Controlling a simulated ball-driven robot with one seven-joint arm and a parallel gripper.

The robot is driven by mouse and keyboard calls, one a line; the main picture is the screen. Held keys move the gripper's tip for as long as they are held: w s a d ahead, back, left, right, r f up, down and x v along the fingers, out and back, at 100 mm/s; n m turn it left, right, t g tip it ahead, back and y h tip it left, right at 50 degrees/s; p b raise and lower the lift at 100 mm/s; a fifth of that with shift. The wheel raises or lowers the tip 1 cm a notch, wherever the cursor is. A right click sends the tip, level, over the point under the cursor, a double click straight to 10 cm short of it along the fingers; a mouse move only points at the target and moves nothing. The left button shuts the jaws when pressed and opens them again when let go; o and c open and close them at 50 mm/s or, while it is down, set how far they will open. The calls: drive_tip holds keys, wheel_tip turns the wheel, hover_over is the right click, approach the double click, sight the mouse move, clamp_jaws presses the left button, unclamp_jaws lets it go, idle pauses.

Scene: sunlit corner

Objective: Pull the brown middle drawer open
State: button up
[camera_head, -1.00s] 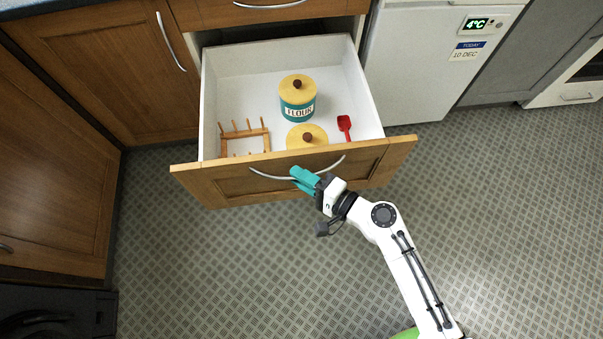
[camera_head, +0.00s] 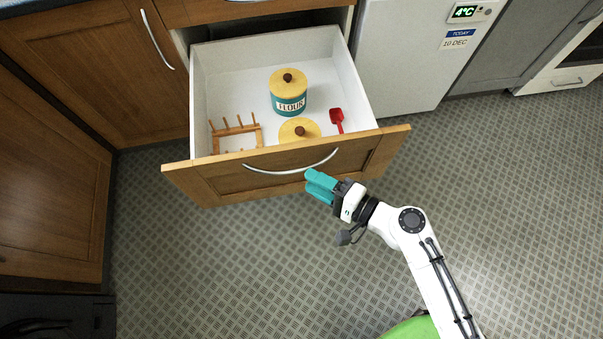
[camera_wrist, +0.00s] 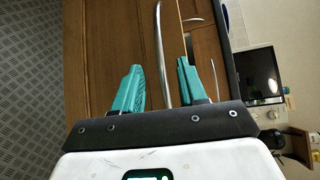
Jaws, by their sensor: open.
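The brown middle drawer (camera_head: 220,181) stands pulled well out of the cabinet in the head view, with its white inside showing. Its curved metal handle (camera_head: 275,172) runs across the front panel. My gripper (camera_head: 310,180) is at the right part of the handle, in front of the panel. In the wrist view, the teal fingers of my gripper (camera_wrist: 160,80) are spread apart. The handle (camera_wrist: 160,45) runs upright in the picture between them, touching neither finger visibly. The exact gap from fingertips to handle is hard to tell.
In the drawer are a teal flour canister (camera_head: 289,100) with a yellow lid, a second yellow lid (camera_head: 292,130), a red scoop (camera_head: 337,120) and a wooden rack (camera_head: 233,133). A white fridge (camera_head: 405,65) stands right of it. The patterned floor (camera_head: 230,265) is clear in front.

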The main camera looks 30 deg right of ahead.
drive_tip(key=v, duration=0.5)
idle(0.5)
